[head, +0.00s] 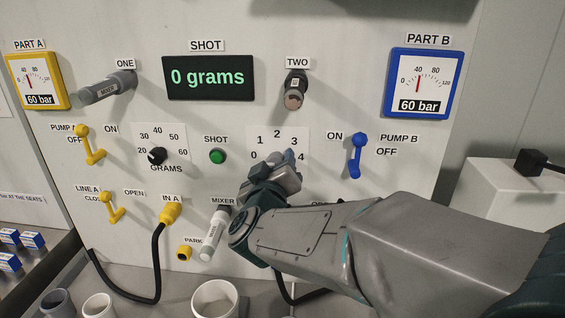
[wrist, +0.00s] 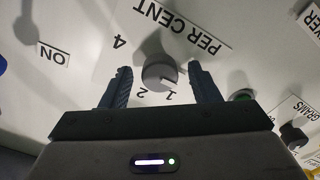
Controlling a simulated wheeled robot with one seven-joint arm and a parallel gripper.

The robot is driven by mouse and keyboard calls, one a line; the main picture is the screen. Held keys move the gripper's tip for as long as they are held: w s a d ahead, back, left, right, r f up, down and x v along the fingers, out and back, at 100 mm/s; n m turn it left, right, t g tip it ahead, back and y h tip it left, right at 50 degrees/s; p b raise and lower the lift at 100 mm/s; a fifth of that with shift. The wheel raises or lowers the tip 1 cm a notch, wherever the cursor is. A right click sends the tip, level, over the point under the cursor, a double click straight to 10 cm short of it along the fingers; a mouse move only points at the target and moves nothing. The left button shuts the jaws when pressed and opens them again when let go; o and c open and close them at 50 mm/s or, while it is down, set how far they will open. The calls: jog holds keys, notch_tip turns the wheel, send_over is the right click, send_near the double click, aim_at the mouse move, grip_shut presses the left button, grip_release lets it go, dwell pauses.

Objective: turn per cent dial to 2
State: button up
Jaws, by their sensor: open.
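The per cent dial is a grey round knob (wrist: 160,72) in the wrist view, on a white scale plate with 1, 2 and 4 readable upside down. A small light mark shows on the knob's lower right, on the side of the 1; its exact setting is hard to tell. My gripper (wrist: 160,68) is open, one finger on each side of the knob, with gaps visible. In the head view my gripper (head: 289,158) is over the scale plate (head: 277,139), numbered 0 to 4, and hides the knob.
Left of the scale are the green SHOT button (head: 217,156) and the black grams dial (head: 156,156). The blue pump B lever (head: 357,154) stands to the right. The grey TWO fitting (head: 295,90) sticks out above, and the mixer nozzle (head: 213,235) below left. The display (head: 209,78) reads 0 grams.

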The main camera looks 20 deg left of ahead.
jog(key=shift+w, duration=0.15)
jog(key=c, duration=1)
jog(key=shift+m, duration=0.4)
jog(key=shift+f+m+b, duration=0.1)
jog(key=shift+m+b, duration=5)
jog(key=shift+m, duration=3.3)
